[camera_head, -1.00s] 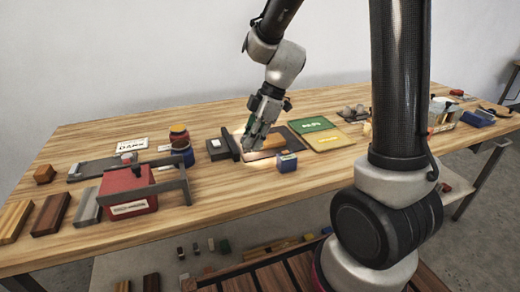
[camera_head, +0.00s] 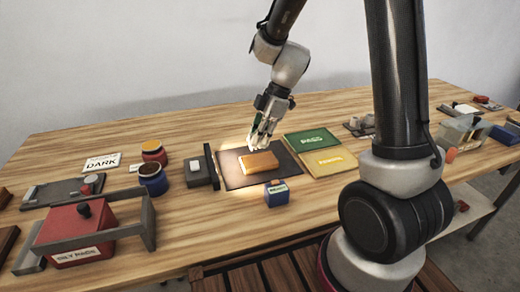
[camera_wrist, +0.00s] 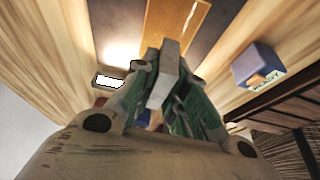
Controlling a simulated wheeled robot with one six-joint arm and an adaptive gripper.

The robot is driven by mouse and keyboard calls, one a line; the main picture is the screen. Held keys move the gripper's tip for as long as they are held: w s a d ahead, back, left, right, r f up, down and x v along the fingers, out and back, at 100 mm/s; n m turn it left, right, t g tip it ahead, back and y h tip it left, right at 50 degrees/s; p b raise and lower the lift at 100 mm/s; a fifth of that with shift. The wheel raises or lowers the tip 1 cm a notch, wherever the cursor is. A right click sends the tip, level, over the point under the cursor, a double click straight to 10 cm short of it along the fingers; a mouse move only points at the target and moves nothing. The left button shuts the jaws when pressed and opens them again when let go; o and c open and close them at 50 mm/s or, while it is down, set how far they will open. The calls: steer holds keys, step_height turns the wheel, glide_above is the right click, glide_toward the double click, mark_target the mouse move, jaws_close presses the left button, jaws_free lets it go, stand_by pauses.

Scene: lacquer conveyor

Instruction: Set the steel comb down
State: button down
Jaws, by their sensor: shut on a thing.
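The steel comb (camera_wrist: 166,72) shows in the wrist view as a plain light-grey bar. My gripper (camera_wrist: 160,82) is shut on it, with green-sided fingers on both sides. There the comb is too small to tell apart from the fingertips. I cannot tell whether the comb touches anything below.
The dark mat (camera_head: 232,179) has a black lamp-like fixture (camera_head: 201,172) on its left and a blue box (camera_head: 277,194) in front. Green (camera_head: 312,142) and yellow (camera_head: 330,161) panels lie right. Two jars and a red box (camera_head: 75,235) stand left. Bare wood lies in front.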

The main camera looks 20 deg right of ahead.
steer(key=shift+f, duration=2.15)
steer(key=c, duration=1.4)
jaws_free()
steer(key=shift+f, duration=0.1)
steer(key=shift+c, duration=0.2)
steer(key=v, duration=1.2)
steer(key=s+d+r+m+t+h, duration=0.2)
steer(key=s+d+r+m, duration=0.3)
steer(key=s+m, duration=0.4)
steer(key=s+d+r+m+t+h, duration=0.2)
steer(key=s+d+r+m, duration=0.3)
steer(key=s+m, duration=0.4)
steer(key=s, duration=0.3)
steer(key=shift+d+r, duration=0.2)
